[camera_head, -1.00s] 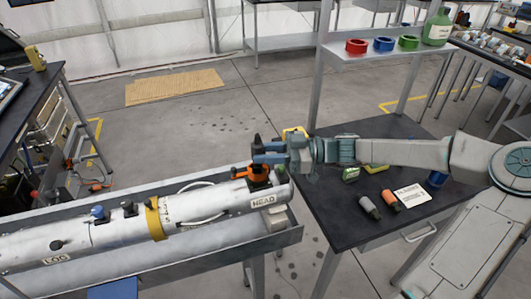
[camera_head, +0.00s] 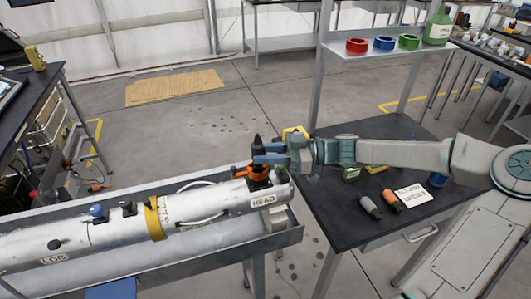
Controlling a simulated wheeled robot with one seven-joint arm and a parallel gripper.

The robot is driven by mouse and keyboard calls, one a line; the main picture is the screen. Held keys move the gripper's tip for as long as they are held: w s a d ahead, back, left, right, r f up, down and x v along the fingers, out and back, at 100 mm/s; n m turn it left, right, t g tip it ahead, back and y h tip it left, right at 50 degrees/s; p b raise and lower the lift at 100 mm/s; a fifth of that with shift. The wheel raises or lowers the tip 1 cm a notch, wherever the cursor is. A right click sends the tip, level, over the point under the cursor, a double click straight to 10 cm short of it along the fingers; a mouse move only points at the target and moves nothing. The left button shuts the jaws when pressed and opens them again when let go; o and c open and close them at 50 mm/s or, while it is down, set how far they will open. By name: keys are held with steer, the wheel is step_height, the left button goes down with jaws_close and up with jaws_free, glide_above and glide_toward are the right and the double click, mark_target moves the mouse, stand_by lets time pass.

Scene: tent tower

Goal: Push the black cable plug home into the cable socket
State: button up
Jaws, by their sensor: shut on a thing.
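My gripper (camera_head: 262,154) is at the HEAD end of a long silver cylinder (camera_head: 110,235). Its fingers point left and are shut on the black cable plug (camera_head: 257,141), whose dark tip stands upright above them. Just below the fingers, an orange part (camera_head: 256,169) and a black base sit on top of the cylinder, where the cable socket appears to be. The plug is directly above or in this fitting. The fingers and orange part hide the join, so I cannot tell how deep the plug sits.
The cylinder lies in a grey metal trough (camera_head: 290,239). A white cable loop (camera_head: 200,187), a yellow band (camera_head: 155,220) and small fittings are on it. The dark table (camera_head: 335,215) at right holds a grey connector (camera_head: 370,206), an orange connector (camera_head: 390,199) and a white card.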

steer(key=shift+f+b, duration=0.9)
steer(key=shift+f, duration=0.2)
steer(key=o, duration=1.1)
steer(key=d+b, duration=0.2)
steer(key=d, duration=1.2)
steer(key=shift+w, duration=0.15)
steer(key=shift+a, duration=0.1)
